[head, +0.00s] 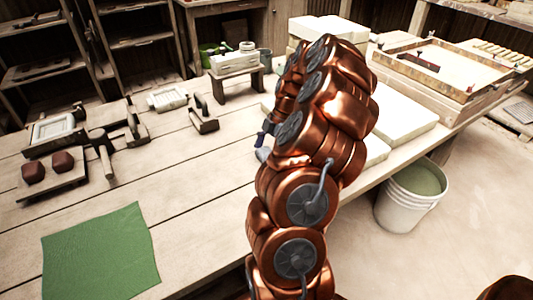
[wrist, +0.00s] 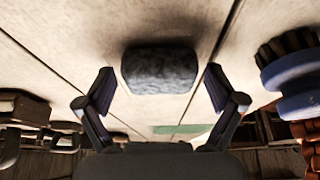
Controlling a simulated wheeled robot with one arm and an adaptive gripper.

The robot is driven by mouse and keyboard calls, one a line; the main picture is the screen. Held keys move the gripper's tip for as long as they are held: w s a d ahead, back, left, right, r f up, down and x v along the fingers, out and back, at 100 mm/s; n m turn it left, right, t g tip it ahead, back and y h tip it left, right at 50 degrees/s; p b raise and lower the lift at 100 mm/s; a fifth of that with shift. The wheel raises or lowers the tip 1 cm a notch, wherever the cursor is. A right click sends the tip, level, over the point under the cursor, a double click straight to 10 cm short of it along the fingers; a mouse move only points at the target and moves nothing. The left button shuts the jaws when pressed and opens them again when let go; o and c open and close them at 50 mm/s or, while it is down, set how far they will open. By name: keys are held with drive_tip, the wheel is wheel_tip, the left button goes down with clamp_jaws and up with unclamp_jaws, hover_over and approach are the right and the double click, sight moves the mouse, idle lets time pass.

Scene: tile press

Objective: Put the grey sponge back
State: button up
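The grey sponge (wrist: 160,68), a speckled rounded block, lies on the pale plank table in the wrist view, ahead of and between my fingertips. My gripper (wrist: 160,92) is open, one dark finger on each side, with a gap showing between each finger and the sponge. In the head view my copper arm hides most of the gripper. A small grey-blue thing (head: 263,153) shows at the arm's left edge; I cannot tell whether it is the sponge.
A brush with dark bristles and a blue body (wrist: 295,75) stands close to the right finger in the wrist view. A green mat (head: 100,250) lies front left. Tools and red blocks (head: 62,161) sit at left, a white bucket (head: 402,207) on the floor at right.

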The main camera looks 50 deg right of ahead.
idle(0.3)
drive_tip(key=shift+r, duration=0.25)
drive_tip(key=v, duration=1.1)
drive_tip(key=shift+r, duration=0.4)
drive_tip(key=w+a+r+m+g, duration=0.1)
drive_tip(key=a+r, duration=0.1)
drive_tip(key=a, duration=0.8)
drive_tip(key=w+a+r+m+g, duration=0.1)
drive_tip(key=w+a+r+m, duration=0.1)
drive_tip(key=a, duration=0.9)
drive_tip(key=s+a+f+m+g+h, duration=0.1)
drive_tip(key=s+a+m, duration=0.1)
drive_tip(key=s+a, duration=0.3)
drive_tip(key=s+a+m+h, duration=0.1)
drive_tip(key=s+a, duration=0.2)
drive_tip(key=a, duration=0.4)
drive_tip(key=s+a+f+m+h, duration=0.1)
drive_tip(key=s+a+f+m, duration=0.1)
drive_tip(key=s, duration=0.5)
drive_tip(key=s+a+f+m+g+h, duration=0.1)
drive_tip(key=s+a+f+m, duration=0.2)
drive_tip(key=s+m, duration=0.3)
drive_tip(key=s+f, duration=0.1)
drive_tip(key=s, duration=0.1)
drive_tip(key=shift+s+f+m, duration=0.3)
drive_tip(key=shift+s+f, duration=0.05)
